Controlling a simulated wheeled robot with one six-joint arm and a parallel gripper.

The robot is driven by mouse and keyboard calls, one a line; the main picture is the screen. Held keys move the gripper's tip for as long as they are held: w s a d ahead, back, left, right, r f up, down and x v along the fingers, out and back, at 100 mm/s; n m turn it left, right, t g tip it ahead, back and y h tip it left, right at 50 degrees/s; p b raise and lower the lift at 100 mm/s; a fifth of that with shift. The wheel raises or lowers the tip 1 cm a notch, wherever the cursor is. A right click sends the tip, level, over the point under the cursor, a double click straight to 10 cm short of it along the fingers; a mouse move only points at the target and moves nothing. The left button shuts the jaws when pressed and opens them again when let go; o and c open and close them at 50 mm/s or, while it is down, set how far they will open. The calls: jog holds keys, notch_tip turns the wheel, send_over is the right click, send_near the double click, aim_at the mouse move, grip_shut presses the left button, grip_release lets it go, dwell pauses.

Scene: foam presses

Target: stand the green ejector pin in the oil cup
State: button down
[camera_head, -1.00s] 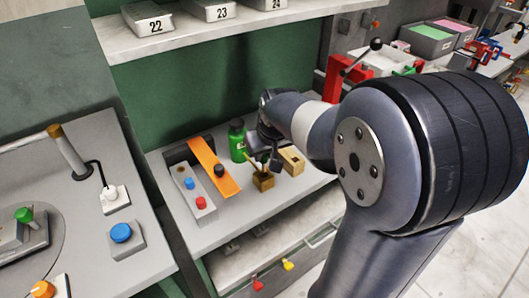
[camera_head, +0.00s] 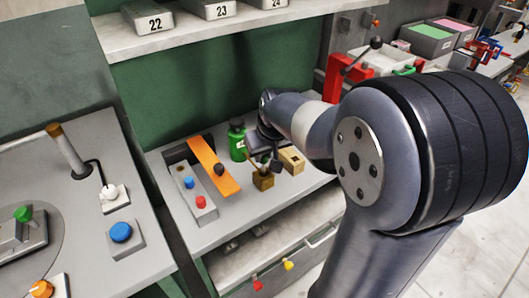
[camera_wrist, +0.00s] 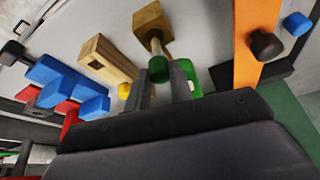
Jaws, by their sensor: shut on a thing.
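My gripper (camera_wrist: 162,78) is shut on the green ejector pin (camera_wrist: 158,69), whose green end shows between the fingertips in the wrist view. Its pale shaft points at a small brass-coloured cube-shaped block (camera_wrist: 152,18), perhaps the oil cup. I cannot tell whether the shaft's end is inside this block or just in front of it. In the head view my gripper (camera_head: 266,158) is just above and behind the same block (camera_head: 263,182), and the pin is too small to make out clearly.
A longer wooden block (camera_head: 291,160) with a square hole stands close to the right. A green bottle (camera_head: 237,142) is behind left. An orange strip (camera_head: 214,167) and a grey box with blue and red buttons (camera_head: 199,208) lie left. Bare shelf is in front.

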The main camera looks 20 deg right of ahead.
aim_at(265, 160)
jog(key=shift+f+b, duration=1.55)
jog(key=shift+f, duration=0.5)
jog(key=c, duration=1.2)
grip_release()
jog(key=shift+o, duration=0.2)
jog(key=shift+r, duration=0.1)
jog(key=v, duration=1)
jog(key=shift+r+p, duration=0.35)
jog(key=shift+p, duration=0.05)
jog(key=shift+s, duration=0.1)
jog(key=x, duration=1.1)
jog(key=shift+s+f+b, duration=0.1)
jog(key=shift+b, duration=0.25)
jog(key=shift+r+p, duration=0.35)
jog(key=shift+r, duration=0.2)
